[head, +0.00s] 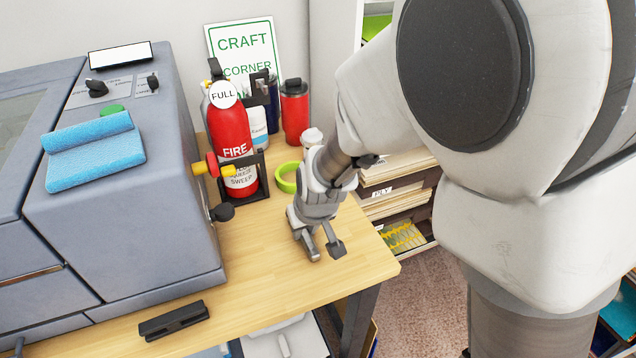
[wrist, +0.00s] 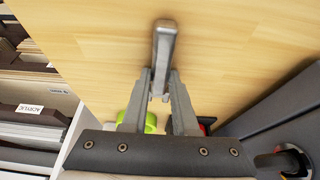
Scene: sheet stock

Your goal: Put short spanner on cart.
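A short grey metal bar, which looks like the short spanner (wrist: 165,45), shows in the wrist view between and beyond my fingertips, above the wooden tabletop. In the head view its light end (head: 313,255) seems to show beside the left finger, low over the table. My gripper (head: 321,240) points down near the table's right edge. In the wrist view the fingers (wrist: 160,75) lie on either side of the bar; firm contact is not visible. The cart cannot be made out.
A grey machine (head: 130,230) fills the table's left side. A fire extinguisher (head: 232,140), a green tape roll (head: 287,178) and a red tumbler (head: 294,110) stand behind my gripper. A black holder (head: 174,320) lies at the front. Shelves (head: 400,205) stand to the right.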

